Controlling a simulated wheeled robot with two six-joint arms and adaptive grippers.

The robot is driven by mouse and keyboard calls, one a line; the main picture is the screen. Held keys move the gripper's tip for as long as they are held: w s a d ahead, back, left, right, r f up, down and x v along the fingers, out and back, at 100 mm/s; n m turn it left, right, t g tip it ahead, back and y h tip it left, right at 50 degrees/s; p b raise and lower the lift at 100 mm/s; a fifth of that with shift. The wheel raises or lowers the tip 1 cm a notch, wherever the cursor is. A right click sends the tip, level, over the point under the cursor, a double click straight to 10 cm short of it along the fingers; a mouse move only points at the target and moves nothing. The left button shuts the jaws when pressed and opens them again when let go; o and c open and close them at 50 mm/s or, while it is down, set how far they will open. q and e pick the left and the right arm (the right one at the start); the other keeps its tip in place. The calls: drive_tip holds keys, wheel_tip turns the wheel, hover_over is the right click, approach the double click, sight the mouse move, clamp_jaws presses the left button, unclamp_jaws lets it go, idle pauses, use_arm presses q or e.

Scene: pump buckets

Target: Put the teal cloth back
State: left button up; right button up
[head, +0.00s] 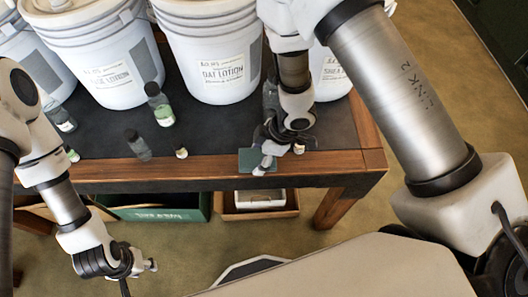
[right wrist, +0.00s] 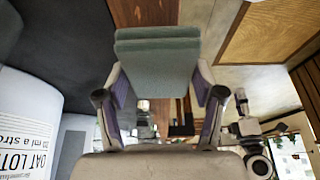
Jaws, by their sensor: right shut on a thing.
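The teal cloth (head: 247,158) is a small folded pad. In the head view it shows at the table's front edge, partly behind my right gripper (head: 268,160). In the right wrist view the folded cloth (right wrist: 157,62) sits between the two fingertips of my right gripper (right wrist: 160,85), which is shut on it. I cannot tell whether the cloth touches the table. My left gripper (head: 143,267) hangs low at the lower left of the head view, in front of the table and away from the cloth. Its finger opening is too small to tell.
Large white pump buckets (head: 212,55) stand along the back of the dark-topped wooden table (head: 220,135). Small bottles (head: 160,104) stand before them. Under the table are a green crate (head: 160,208) and a wooden tray (head: 228,214). The table's front right corner is clear.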

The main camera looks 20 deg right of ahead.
drive_tip(key=w+d, duration=0.1)
drive_tip(key=w+d+p, duration=0.1)
drive_tip(key=w, duration=0.2)
drive_tip(key=shift+w+d, duration=0.1)
drive_tip(key=shift+d, duration=0.3)
drive_tip(key=f, duration=0.3)
drive_tip(key=shift+w+f+p, duration=0.2)
drive_tip(key=shift+f+p, duration=0.1)
drive_tip(key=shift+f, duration=0.05)
drive_tip(key=shift+w+f, duration=0.1)
drive_tip(key=shift+f, duration=0.15)
use_arm(q)
wheel_tip(320, 180, up, 2)
drive_tip(key=shift+r, duration=0.1)
use_arm(e)
drive_tip(key=o, duration=1.1)
